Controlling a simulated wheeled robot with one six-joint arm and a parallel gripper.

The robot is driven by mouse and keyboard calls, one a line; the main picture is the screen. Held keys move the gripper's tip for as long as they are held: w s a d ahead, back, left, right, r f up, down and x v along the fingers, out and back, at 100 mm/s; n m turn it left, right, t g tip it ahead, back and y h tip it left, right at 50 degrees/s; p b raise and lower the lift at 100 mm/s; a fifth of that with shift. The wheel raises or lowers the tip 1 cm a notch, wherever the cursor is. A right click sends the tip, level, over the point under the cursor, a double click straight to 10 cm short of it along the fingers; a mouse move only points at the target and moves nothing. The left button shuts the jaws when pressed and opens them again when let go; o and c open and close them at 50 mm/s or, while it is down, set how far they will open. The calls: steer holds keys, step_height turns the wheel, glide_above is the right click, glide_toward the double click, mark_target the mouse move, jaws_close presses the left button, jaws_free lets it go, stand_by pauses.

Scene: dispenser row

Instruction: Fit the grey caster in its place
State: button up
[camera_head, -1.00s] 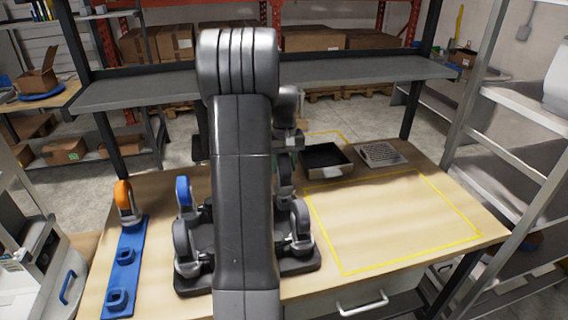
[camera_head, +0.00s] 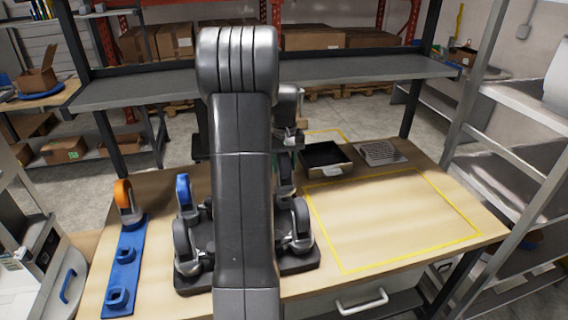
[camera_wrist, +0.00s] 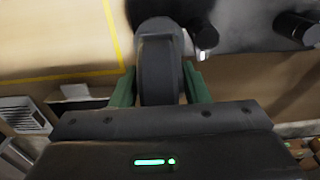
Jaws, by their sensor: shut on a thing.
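My gripper (camera_wrist: 160,85) is shut on the grey caster (camera_wrist: 160,68), its green fingers on both sides of the dark wheel. In the head view my arm hides most of the gripper, and only part of a dark wheel shows beside it. The dark base plate (camera_head: 292,265) lies on the table, partly behind my arm. It carries a grey caster at its front left (camera_head: 184,245), another at its right (camera_head: 300,225) and a blue caster (camera_head: 183,190) at its back left. Whether the held caster touches the plate is hidden.
A blue strip (camera_head: 127,262) at the left holds an orange caster (camera_head: 124,200) and has two empty sockets. A black bin (camera_head: 325,158) and a grey slotted tray (camera_head: 382,152) stand at the back. The yellow-outlined area (camera_head: 395,220) at the right is clear.

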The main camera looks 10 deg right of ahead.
steer(key=shift+f+b, duration=1.05)
steer(key=shift+f, duration=0.7)
steer(key=o, duration=1.3)
step_height(320, 180, up, 14)
steer(key=shift+s+f+b, duration=0.1)
steer(key=shift+b, duration=0.6)
step_height(320, 180, down, 14)
steer(key=shift+r+p, duration=0.2)
steer(key=shift+p, duration=0.55)
steer(key=shift+r, duration=0.2)
